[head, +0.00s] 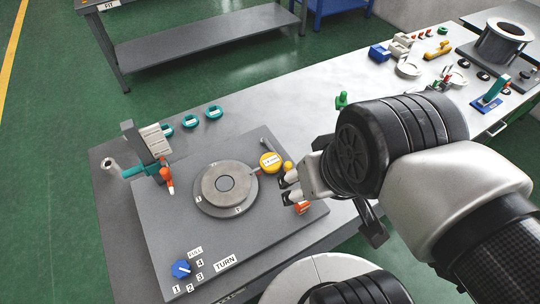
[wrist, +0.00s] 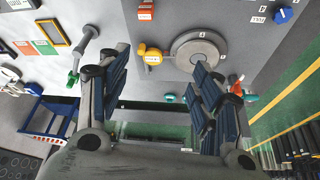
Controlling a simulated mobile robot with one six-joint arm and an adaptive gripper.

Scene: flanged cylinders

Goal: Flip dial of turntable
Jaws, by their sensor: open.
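The dial is a blue knob (head: 181,269) with a white pointer mark, at the near left corner of a grey plate (head: 165,225). Numbers 1 to 4 and a "TURN" label (head: 225,263) sit beside it. The dial also shows at the top right of the wrist view (wrist: 283,14). The turntable (head: 243,194) is a round stepped grey disc on the plate, also in the wrist view (wrist: 183,50). My gripper (head: 288,188) is open and empty, right of the turntable and well apart from the dial. Its two fingers (wrist: 160,62) are spread in the wrist view.
A yellow round part (head: 270,161) is close to my fingers, with an orange piece (head: 301,208) beside them. A post with a teal and orange clamp (head: 155,160) stands at the plate's left. The plate between turntable and dial is clear.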

